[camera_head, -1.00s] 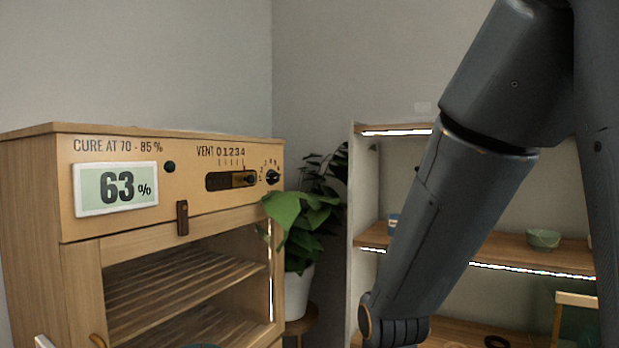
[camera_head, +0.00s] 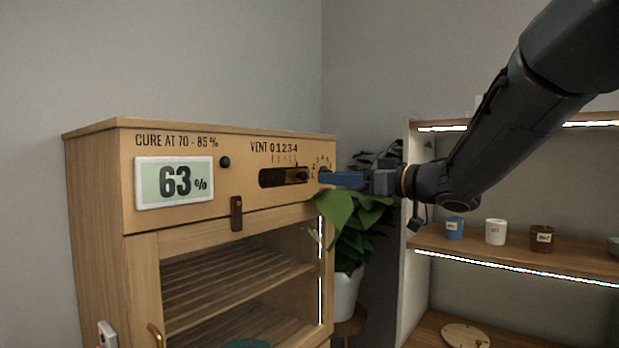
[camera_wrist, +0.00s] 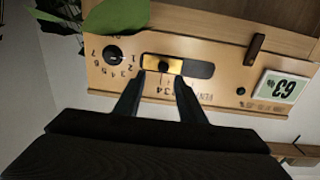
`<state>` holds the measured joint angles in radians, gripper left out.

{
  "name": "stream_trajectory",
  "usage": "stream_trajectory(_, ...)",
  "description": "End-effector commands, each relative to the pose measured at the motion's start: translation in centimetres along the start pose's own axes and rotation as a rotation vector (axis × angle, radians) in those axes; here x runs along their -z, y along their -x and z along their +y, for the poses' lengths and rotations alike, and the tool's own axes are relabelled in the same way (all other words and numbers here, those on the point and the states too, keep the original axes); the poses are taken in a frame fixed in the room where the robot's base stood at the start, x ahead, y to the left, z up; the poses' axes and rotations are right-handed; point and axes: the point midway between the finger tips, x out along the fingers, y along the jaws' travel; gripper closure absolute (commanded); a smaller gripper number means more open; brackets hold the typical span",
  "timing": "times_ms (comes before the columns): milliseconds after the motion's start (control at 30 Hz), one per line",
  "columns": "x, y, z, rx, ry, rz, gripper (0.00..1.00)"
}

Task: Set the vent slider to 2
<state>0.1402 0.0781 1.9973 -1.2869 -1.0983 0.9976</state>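The vent slider (camera_head: 297,176) is a brass plate with a dark knob in a dark slot on the wooden cabinet's front panel. It sits at the slot's right end, around the 4 of the 0-to-4 scale. The wrist view, upside down, shows the slider (camera_wrist: 163,65) with the empty dark slot (camera_wrist: 200,69) beside it. My gripper (camera_wrist: 160,75) is open, its two dark fingertips apart on either side of the knob in that view. The head view shows my gripper (camera_head: 330,179) from the side, just right of the knob. I cannot tell whether it touches the panel.
A numbered round dial (camera_wrist: 112,53) is close beside the slot. The display (camera_head: 174,182) reads 63%. A plant (camera_head: 349,220) stands below my gripper. Shelves with cups (camera_head: 496,232) are at the right.

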Motion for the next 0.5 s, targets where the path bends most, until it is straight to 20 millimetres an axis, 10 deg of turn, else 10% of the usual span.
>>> stream_trajectory(500, 0.3, -6.5, -0.7, 0.027, -0.001, 0.001, 0.64)
